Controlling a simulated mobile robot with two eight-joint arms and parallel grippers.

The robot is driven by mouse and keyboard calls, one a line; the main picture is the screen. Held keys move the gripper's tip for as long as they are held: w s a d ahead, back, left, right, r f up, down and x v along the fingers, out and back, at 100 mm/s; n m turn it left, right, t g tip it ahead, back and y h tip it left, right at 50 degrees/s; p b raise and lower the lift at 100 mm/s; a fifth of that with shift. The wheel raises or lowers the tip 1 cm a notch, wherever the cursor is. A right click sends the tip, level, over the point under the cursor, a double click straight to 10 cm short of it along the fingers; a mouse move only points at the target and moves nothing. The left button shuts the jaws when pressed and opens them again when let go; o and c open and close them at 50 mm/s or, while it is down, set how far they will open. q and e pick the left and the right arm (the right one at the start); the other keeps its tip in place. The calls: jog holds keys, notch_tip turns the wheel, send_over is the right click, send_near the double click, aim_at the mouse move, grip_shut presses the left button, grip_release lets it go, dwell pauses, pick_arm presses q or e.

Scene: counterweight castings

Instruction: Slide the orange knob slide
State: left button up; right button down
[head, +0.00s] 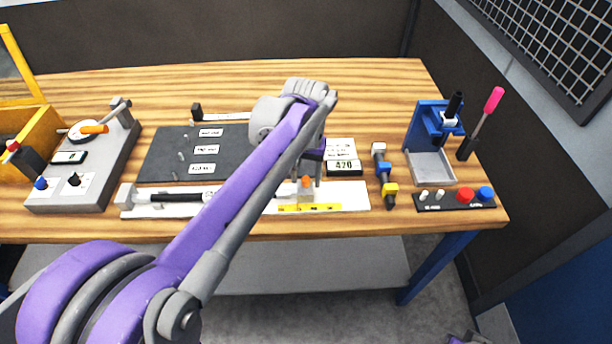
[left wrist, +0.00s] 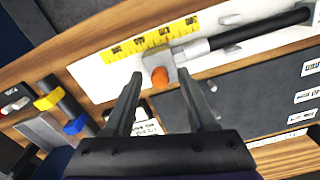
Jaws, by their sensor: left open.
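The orange knob (head: 306,183) sits on a small grey slide block on a white rail plate (head: 350,196) near the table's front edge. In the left wrist view the orange knob (left wrist: 161,76) stands on the grey block (left wrist: 158,62), beside a yellow scale strip (left wrist: 150,40). A black and silver rod (left wrist: 255,32) runs along the plate from the block. My left gripper (left wrist: 165,90) is open, with the knob showing between its two fingers; I cannot tell whether the fingertips reach its height. In the head view my left arm hides part of the rod and plate. My right gripper does not show.
A dark panel with white labels (head: 165,155) lies behind the plate. A card marked 420 (head: 344,167) and a blue-yellow tool (head: 383,175) lie to the right. A blue press (head: 425,125) and a button strip (head: 450,200) stand farther right. A grey control box (head: 90,175) stands left.

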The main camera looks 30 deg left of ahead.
pick_arm(q)
jog(key=shift+f, duration=0.1)
grip_shut()
dwell(1.4)
